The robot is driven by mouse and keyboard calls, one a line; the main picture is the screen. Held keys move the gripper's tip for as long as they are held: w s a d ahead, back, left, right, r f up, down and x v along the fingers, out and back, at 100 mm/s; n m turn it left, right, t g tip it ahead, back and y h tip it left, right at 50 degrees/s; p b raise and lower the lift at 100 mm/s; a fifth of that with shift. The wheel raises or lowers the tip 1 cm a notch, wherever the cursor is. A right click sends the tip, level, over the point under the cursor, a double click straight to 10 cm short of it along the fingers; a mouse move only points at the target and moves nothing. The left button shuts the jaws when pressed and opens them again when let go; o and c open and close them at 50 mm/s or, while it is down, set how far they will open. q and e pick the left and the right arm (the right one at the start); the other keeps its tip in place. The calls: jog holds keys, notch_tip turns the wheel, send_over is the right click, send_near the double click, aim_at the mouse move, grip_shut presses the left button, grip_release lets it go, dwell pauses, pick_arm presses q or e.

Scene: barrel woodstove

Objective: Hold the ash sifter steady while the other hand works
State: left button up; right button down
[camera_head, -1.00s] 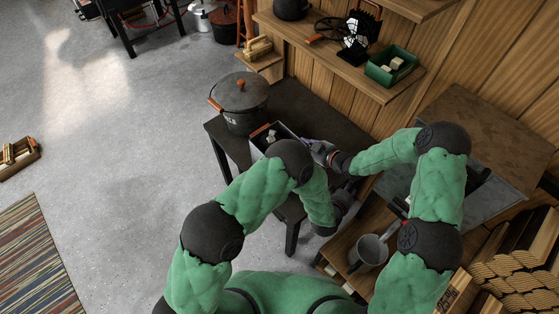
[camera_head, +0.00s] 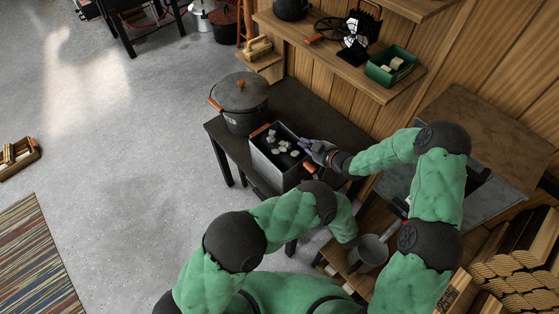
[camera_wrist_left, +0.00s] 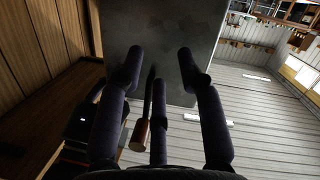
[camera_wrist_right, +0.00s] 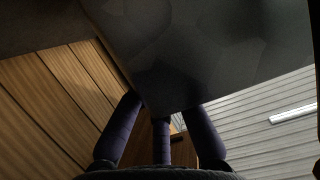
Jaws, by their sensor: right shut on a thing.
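The ash sifter (camera_head: 278,172) is a dark open box with orange-brown handles on the black table. Several pale lumps (camera_head: 283,147) lie inside it. My right gripper (camera_head: 307,145) is shut on the sifter's right side near the back corner; in the right wrist view, a dark grey surface fills the space before its fingers (camera_wrist_right: 168,112).
A lidded black pot (camera_head: 243,100) stands left of the sifter on the black table (camera_head: 305,102). A grey metal scoop (camera_head: 370,250) lies on a lower wooden surface at right. A shelf with a green box (camera_head: 391,66) is behind.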

aim_at(315, 172)
pick_arm(q)
jog(key=s+d+r+m+y, duration=0.5)
jog(key=d+r, duration=0.3)
jog(key=r, duration=0.3)
jog(key=shift+h, duration=0.7)
jog(key=shift+x, duration=4.55)
jog(key=shift+s+a+f, duration=0.1)
jog(key=shift+a+f, duration=0.05)
jog(key=c, duration=0.6)
jog(key=o, duration=1.3)
jog(key=v, duration=1.2)
